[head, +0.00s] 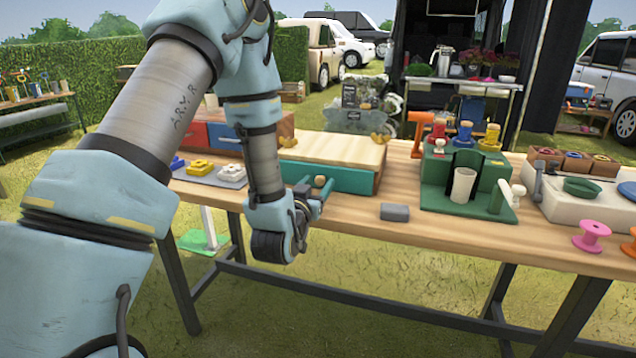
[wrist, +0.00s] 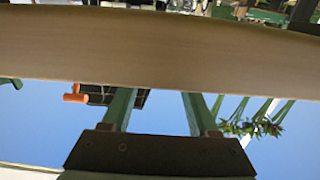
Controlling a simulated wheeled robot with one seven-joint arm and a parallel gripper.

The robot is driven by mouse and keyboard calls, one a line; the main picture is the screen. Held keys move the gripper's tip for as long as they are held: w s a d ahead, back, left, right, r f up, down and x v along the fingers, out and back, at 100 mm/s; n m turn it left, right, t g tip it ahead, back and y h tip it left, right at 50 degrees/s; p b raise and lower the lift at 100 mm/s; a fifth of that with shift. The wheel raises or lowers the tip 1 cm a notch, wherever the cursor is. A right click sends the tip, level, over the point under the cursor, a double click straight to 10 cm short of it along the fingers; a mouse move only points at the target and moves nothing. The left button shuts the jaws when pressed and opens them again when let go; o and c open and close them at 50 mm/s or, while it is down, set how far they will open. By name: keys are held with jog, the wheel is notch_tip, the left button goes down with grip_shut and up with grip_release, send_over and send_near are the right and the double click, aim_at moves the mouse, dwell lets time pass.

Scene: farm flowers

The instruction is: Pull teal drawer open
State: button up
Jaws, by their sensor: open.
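The teal drawer (head: 352,181) is the front of a low box with a pale wooden top (head: 335,149) on the table in the head view. Its front looks flush with the box. A small round wooden knob (head: 320,181) shows on it. My gripper (head: 316,190) is open at the drawer front, its fingers appearing around the knob; I cannot tell if they touch it. In the wrist view the two green fingers of my gripper (wrist: 160,105) are spread apart, and a wooden band hides their tips. The knob cannot be made out there.
A grey block (head: 395,212) lies on the table right of the drawer. A green stand (head: 465,180) with a cup is further right. Left are a red and blue drawer unit (head: 222,136) and a grey tray of coloured pieces (head: 232,176). The table's front edge runs below my gripper.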

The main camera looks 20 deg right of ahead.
grip_shut()
dwell(0.3)
dwell(1.1)
